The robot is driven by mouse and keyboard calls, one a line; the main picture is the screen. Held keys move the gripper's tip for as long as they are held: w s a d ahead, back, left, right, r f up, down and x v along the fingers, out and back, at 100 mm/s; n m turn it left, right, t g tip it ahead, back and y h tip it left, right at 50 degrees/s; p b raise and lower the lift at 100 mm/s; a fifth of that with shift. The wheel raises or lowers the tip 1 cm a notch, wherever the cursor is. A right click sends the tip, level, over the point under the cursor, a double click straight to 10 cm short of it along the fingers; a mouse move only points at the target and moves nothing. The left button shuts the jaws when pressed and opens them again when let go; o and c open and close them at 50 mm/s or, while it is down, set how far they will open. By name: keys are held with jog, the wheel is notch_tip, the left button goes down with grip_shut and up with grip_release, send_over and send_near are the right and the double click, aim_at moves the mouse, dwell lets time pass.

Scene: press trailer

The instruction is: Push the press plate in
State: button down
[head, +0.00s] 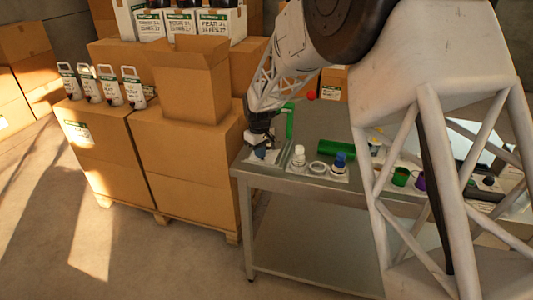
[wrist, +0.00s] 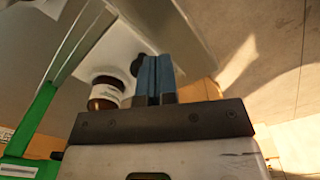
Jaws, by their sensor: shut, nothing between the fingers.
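My gripper (head: 264,150) is low over the near left corner of the metal table. In the wrist view its two blue fingers (wrist: 154,78) are together with nothing between them. A jar with a brown band and white label (wrist: 105,92) is just left of the fingertips, and a small dark round part (wrist: 137,65) is close beside them. A green upright (head: 290,121) stands behind the gripper; a green frame (wrist: 38,115) shows at the left of the wrist view. I cannot make out the press plate for certain. My gripper and arm hide part of that corner.
On the table (head: 262,179), a white bottle (head: 299,153), a pale ring (head: 317,167), a blue-topped item (head: 339,160) and a green cylinder (head: 335,149) stand right of my gripper. Cardboard boxes (head: 187,150) are stacked close to the table's left side.

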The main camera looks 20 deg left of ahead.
jog(key=shift+f, duration=1.25)
jog(key=shift+w, duration=0.15)
jog(key=shift+w, duration=5.7)
jog(key=shift+s, duration=0.45)
jog(key=shift+r, duration=4.5)
